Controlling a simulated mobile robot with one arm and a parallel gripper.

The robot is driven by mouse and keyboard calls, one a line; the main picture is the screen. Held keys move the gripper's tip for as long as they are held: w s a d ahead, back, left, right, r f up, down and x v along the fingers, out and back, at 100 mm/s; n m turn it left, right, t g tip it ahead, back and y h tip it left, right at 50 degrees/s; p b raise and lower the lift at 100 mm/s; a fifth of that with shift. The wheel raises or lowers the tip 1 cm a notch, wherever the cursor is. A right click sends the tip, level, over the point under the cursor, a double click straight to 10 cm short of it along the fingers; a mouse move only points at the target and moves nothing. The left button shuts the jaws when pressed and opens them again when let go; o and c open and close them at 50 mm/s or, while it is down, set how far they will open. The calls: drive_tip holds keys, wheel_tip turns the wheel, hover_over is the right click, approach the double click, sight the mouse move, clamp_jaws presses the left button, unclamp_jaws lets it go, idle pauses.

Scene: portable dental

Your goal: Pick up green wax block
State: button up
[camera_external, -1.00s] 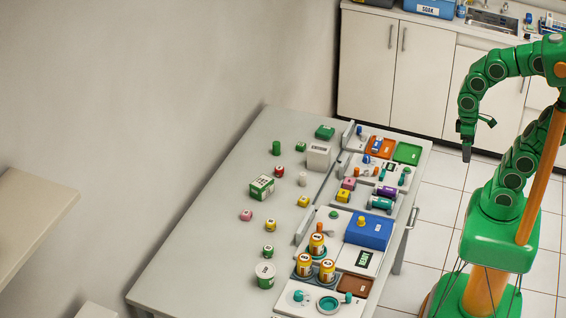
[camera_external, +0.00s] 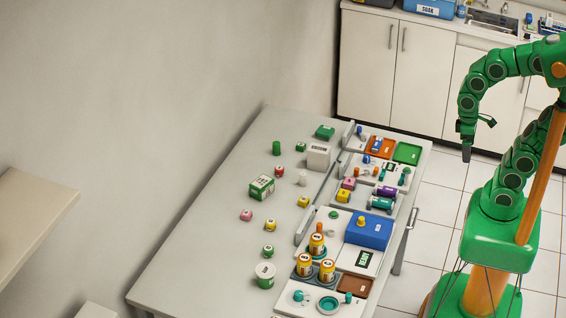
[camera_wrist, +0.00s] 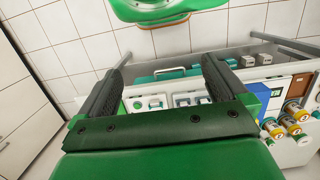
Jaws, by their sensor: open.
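Several green items stand on the grey table (camera_external: 190,265) in the external view. A flat green block (camera_external: 325,132) lies near the far end. A smaller green block (camera_external: 300,147) and a green cylinder (camera_external: 276,148) are close to it. I cannot tell which one is the wax block. My gripper (camera_external: 477,137) is open and empty, right of the table and apart from it, pointing down. Its two fingers spread apart in the wrist view (camera_wrist: 162,85), with the table's drawer and trays beyond them. None of these green blocks can be clearly made out in the wrist view.
A white-and-green box (camera_external: 262,187), a white box (camera_external: 318,155) and several small coloured blocks stand on the table. Trays, a blue box (camera_external: 368,231) and yellow jars (camera_external: 327,270) line its right side. The table's left part is clear. White cabinets (camera_external: 390,75) stand behind.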

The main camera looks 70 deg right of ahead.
drive_tip(key=c, duration=0.6)
drive_tip(key=w+d+r+n+h, duration=0.2)
drive_tip(key=w+d, duration=0.1)
drive_tip(key=w, duration=0.6)
drive_tip(key=w+d+r+n+h, duration=0.1)
drive_tip(key=w+d+n, duration=0.15)
drive_tip(key=w, duration=0.65)
drive_tip(key=n+h, duration=1)
drive_tip(key=n, duration=0.3)
hover_over(299, 147)
drive_tip(key=a, duration=0.3)
wheel_tip(299, 147, down, 22)
drive_tip(key=shift+t, duration=0.4)
drive_tip(key=shift+d+f, duration=0.2)
drive_tip(key=shift+f, duration=3.3)
drive_tip(key=shift+d+f+h, duration=0.15)
drive_tip(key=shift+d+f, duration=0.1)
drive_tip(key=shift+d, duration=0.45)
drive_tip(key=shift+d+f+h, duration=0.15)
drive_tip(key=shift+d+f, duration=0.1)
drive_tip(key=shift+d, duration=0.45)
